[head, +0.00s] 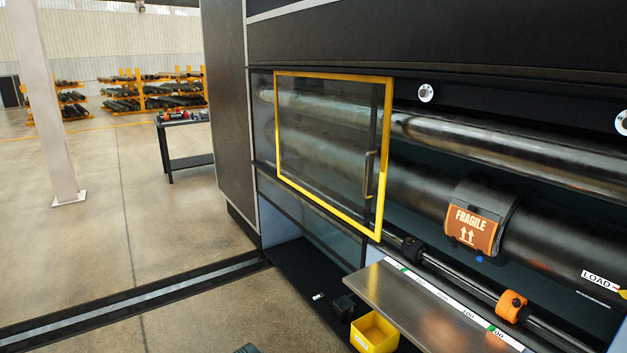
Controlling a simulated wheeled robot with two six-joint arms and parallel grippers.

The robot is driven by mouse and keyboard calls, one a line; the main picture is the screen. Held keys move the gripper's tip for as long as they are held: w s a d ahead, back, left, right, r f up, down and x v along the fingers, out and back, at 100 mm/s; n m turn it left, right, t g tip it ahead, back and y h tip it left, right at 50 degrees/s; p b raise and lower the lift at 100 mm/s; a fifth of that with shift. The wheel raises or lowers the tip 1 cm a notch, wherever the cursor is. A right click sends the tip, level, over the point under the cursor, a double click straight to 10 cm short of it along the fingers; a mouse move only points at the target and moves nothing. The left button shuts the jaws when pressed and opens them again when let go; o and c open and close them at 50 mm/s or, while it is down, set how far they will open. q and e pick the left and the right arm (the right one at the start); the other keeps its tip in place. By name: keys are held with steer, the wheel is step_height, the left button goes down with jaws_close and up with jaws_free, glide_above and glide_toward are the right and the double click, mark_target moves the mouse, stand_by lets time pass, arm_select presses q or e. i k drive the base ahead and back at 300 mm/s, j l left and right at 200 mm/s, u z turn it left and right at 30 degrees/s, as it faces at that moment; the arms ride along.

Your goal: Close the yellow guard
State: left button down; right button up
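The yellow guard (384,135) is a clear panel in a yellow frame on the left part of the machine's front. It has an upright grey handle (370,174) near its right edge. The guard covers the left part of the opening. To its right the rollers (440,133) are uncovered. Neither of my grippers can be made out in the head view. A small dark shape shows at the bottom edge, too cut off to identify.
A metal shelf (430,300) with a scale strip juts out below the opening. A yellow bin (374,333) stands beneath it. An orange FRAGILE label (472,227) is on the large roller. Open floor (175,190) lies to the left, with a small table (188,160) behind.

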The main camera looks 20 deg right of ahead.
mark_target(385, 120)
steer(key=i+z, duration=0.15)
steer(key=i, duration=0.35)
steer(key=i+j+z, duration=0.2)
steer(key=i, duration=0.25)
steer(key=i+j+z, duration=0.15)
steer(key=i, duration=0.3)
steer(key=i+j+z, duration=0.2)
steer(key=i+z, duration=0.2)
steer(key=i+j+z, duration=0.25)
steer(key=z, duration=0.15)
steer(key=i+j+z, duration=0.4)
steer(key=k, duration=0.1)
